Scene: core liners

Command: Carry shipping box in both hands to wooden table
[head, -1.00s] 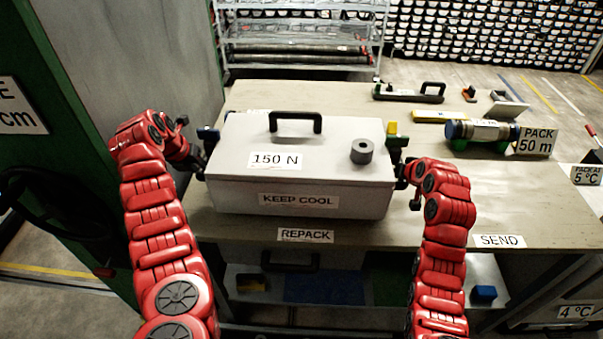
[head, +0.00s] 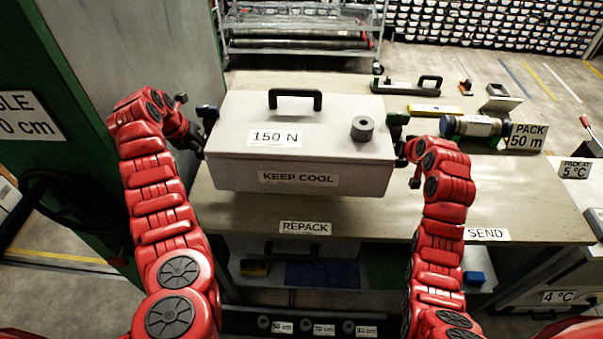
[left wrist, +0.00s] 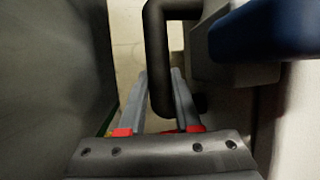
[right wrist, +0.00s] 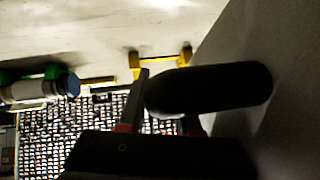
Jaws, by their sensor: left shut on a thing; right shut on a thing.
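The shipping box (head: 230,172) is a light grey case with labels "150 N" and "KEEP COOL", a black top handle and a grey ring on its lid. It is level and looks raised a little above the wooden table (head: 500,205). My left gripper (head: 198,140) is at its left side, shut on a dark side handle, seen in the left wrist view (left wrist: 160,60). My right gripper (head: 404,155) is at its right side, shut on the other dark handle, seen in the right wrist view (right wrist: 210,88). The fingertips are partly hidden in the head view.
A core tube (head: 475,126) on a green stand, a yellow block (head: 435,110) and a dark tool with a handle (head: 408,86) lie on the table's right and back. A green cabinet (head: 75,150) stands close on the left. The table's right front is clear.

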